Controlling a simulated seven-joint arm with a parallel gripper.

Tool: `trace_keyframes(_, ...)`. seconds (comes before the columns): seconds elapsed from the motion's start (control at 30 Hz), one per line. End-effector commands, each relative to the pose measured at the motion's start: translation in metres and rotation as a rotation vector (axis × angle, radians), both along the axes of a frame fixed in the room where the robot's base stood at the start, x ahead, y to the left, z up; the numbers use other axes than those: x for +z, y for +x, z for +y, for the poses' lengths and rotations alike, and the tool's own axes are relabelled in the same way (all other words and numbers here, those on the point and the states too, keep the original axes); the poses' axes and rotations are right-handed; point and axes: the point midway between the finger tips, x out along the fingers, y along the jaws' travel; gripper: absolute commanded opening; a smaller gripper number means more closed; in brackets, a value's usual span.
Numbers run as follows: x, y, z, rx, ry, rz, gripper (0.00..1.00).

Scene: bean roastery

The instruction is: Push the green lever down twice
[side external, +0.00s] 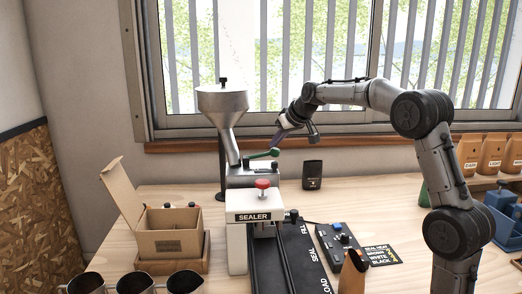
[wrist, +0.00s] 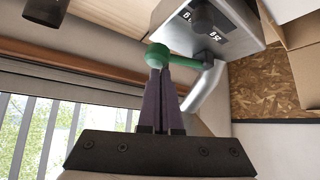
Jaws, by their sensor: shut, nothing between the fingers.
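The green lever (side external: 264,154) sticks out to the right from the metal dispenser (side external: 252,174) under a funnel hopper. Its handle lies close to level, tilted slightly up at the right. My gripper (side external: 277,146) is shut and empty, with its tips at or just above the lever's right part. In the wrist view the green lever's round end (wrist: 158,56) is right at the tips of my closed purple fingers (wrist: 160,75). I cannot tell for sure whether they touch it.
The sealer (side external: 256,215) with a red knob stands in front of the dispenser. An open cardboard box (side external: 170,238) is at the left, metal cups (side external: 185,281) at the front left. A small black container (side external: 312,175) stands to the right of the lever. A control box (side external: 341,244) lies right of the sealer.

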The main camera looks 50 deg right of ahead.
Motion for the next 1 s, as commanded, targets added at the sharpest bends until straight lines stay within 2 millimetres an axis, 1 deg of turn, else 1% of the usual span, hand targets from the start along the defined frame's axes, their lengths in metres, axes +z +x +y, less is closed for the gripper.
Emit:
trace_keyframes(0.3,0.027,0.000,-0.001,-0.001,-0.001,-0.001,0.00)
trace_keyframes(0.53,0.043,0.000,-0.001,-0.001,0.000,-0.001,0.00)
trace_keyframes(0.63,0.046,0.000,-0.001,-0.001,0.000,-0.001,0.00)
trace_keyframes(1.0,0.046,0.000,0.000,-0.001,0.000,-0.001,0.00)
